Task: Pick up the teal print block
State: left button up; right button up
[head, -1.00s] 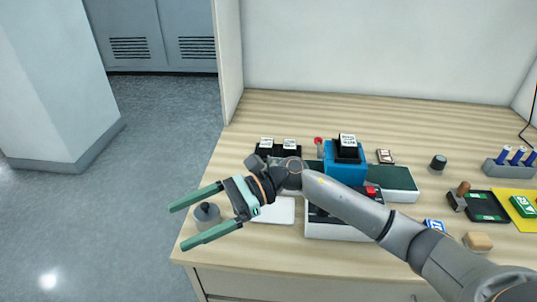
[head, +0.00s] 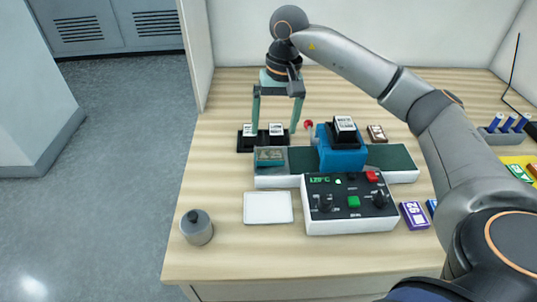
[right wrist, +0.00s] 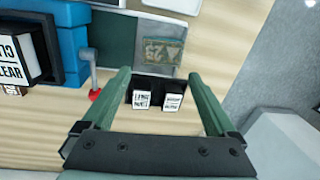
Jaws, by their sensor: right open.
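The teal print block (head: 270,157) lies flat on the grey left end of the green-topped bed of the blue machine. It also shows in the right wrist view (right wrist: 163,53), beyond the fingertips. My right gripper (head: 274,131) is open and empty, pointing down just behind the block. Its fingers are on either side of a black holder with two white-labelled pieces (head: 276,129). In the right wrist view the open fingers (right wrist: 158,78) frame that holder. I cannot tell how high the fingertips are. My left gripper is not in view.
The blue machine (head: 342,157) stands right of the block, with a red-knobbed lever (head: 308,125) beside it. A control box (head: 348,205) and white tray (head: 268,208) are in front. The table's front left is mostly clear.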

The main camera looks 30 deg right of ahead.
aim_at(269, 152)
jog(key=f, duration=0.2)
jog(key=f+p, duration=0.1)
jog(key=f, duration=0.2)
jog(key=a+f, duration=0.1)
jog(key=f, duration=0.1)
jog(key=shift+w+f, duration=0.2)
jog(key=shift+c, duration=0.4)
jog(key=c, duration=0.9)
